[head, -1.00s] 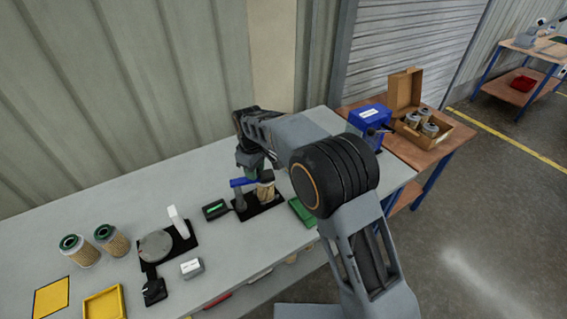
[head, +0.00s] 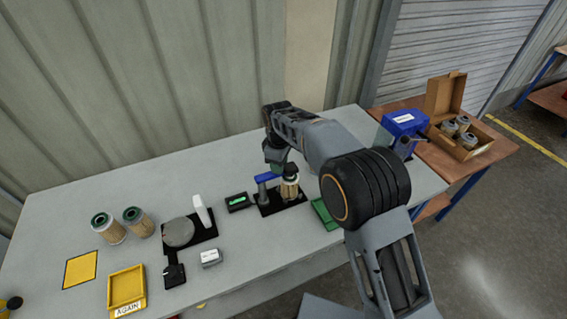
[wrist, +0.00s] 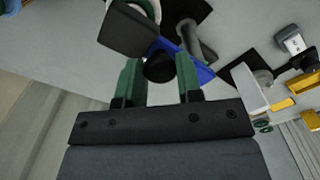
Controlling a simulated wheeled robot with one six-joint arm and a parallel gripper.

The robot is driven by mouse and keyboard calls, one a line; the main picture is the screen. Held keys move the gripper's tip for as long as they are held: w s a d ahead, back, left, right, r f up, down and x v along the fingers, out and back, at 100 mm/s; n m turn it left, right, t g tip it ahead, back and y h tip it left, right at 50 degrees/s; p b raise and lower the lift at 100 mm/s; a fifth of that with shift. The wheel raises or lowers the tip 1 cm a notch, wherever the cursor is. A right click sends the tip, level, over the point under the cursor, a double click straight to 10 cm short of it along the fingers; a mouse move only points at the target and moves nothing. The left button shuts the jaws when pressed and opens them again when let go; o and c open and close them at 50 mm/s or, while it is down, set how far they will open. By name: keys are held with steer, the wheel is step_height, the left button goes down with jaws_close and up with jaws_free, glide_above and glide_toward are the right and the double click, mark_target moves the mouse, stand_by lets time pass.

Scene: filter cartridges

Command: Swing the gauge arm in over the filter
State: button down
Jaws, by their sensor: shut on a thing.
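The gauge stands on a black base (head: 270,210), with a grey post and a blue arm (head: 267,177). The blue arm also shows in the wrist view (wrist: 205,74). The filter (head: 290,190), tan and pleated, stands on the same base, right of the post. In the wrist view a black block (wrist: 128,32) overlaps the filter's pale rim (wrist: 150,8); exact alignment is unclear. My gripper (wrist: 160,80) has its green fingers either side of a dark round knob (wrist: 159,67) beside the blue arm and is shut on it. In the head view my arm partly hides the fingertips.
A small black box with a green display (head: 238,202) sits left of the gauge. A green pad (head: 326,214) lies right. Two more filters (head: 108,228), a grey disc fixture (head: 178,232) and a yellow tray (head: 126,288) are left. A blue machine (head: 402,130) stands behind right.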

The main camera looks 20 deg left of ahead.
steer(key=shift+a+r, duration=0.15)
steer(key=c, duration=1)
jaws_free()
steer(key=shift+a, duration=0.15)
steer(key=shift+c, duration=0.2)
steer(key=shift+o, duration=1.3)
steer(key=shift+w+d, duration=0.1)
steer(key=shift+d, duration=0.1)
step_height(320, 180, up, 14)
steer(key=shift+f+b, duration=0.2)
steer(key=shift+b, duration=0.15)
